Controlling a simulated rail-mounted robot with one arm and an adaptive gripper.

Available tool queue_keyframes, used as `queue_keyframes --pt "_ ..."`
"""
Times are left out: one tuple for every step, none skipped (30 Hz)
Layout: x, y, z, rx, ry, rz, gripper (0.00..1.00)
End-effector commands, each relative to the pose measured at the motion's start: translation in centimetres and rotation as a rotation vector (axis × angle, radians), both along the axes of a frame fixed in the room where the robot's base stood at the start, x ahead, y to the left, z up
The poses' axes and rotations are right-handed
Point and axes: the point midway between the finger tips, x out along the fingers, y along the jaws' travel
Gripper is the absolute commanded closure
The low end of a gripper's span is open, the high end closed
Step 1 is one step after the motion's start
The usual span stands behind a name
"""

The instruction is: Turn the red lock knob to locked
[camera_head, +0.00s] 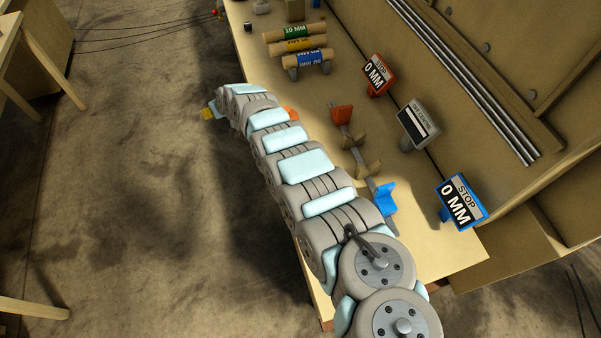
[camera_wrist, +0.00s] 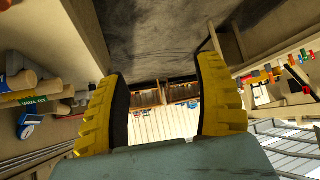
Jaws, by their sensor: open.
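My gripper (camera_wrist: 164,66) shows two yellow ribbed fingers spread wide apart in the wrist view, with nothing between them. In the head view only a small yellow part of it (camera_head: 208,113) shows at the far end of my arm, left of the bench edge. An orange-red rounded piece (camera_head: 291,113) peeks out from behind my arm at the bench edge; I cannot tell if it is the lock knob. A red block (camera_head: 342,114) stands on a rail on the bench, apart from my gripper. No knob is clearly recognisable in the wrist view.
The bench (camera_head: 446,245) carries a red stop sign (camera_head: 378,76), a grey sign (camera_head: 418,126), a blue stop sign (camera_head: 461,203) and a blue block (camera_head: 384,197). Labelled rollers (camera_head: 296,46) lie at the back. The floor (camera_head: 140,170) left of my arm is clear.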

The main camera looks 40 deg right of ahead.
Motion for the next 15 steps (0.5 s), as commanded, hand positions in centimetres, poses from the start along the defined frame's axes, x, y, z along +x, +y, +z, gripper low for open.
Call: queue_keyframes --pt "-1.3 -1.1 -0.3 -0.009 0.056 0.014 0.31" --pt "-2.1 -1.6 -0.5 -0.011 0.089 0.021 0.31" --pt "-3.3 -2.2 -0.6 -0.014 0.138 0.032 0.31" --pt "-4.3 -2.8 -0.8 -0.017 0.172 0.038 0.31" --pt "-5.4 -3.2 -1.0 -0.017 0.211 0.046 0.31" --pt "-6.9 -3.8 -1.3 -0.019 0.261 0.056 0.31" --pt "-7.9 -4.4 -1.2 -0.024 0.295 0.062 0.31" --pt "-9.1 -4.9 -1.3 -0.024 0.334 0.067 0.31" --pt "-10.9 -5.6 -1.6 -0.022 0.386 0.071 0.31" --pt "-12.2 -6.2 -1.6 -0.023 0.424 0.073 0.31" --pt "-13.5 -6.7 -1.6 -0.023 0.462 0.077 0.31" --pt "-15.1 -7.3 -1.6 -0.022 0.508 0.079 0.31" --pt "-16.4 -7.8 -1.6 -0.019 0.543 0.081 0.31" --pt "-17.6 -8.1 -1.6 -0.017 0.579 0.082 0.31" --pt "-19.2 -8.7 -1.5 -0.015 0.619 0.081 0.31"
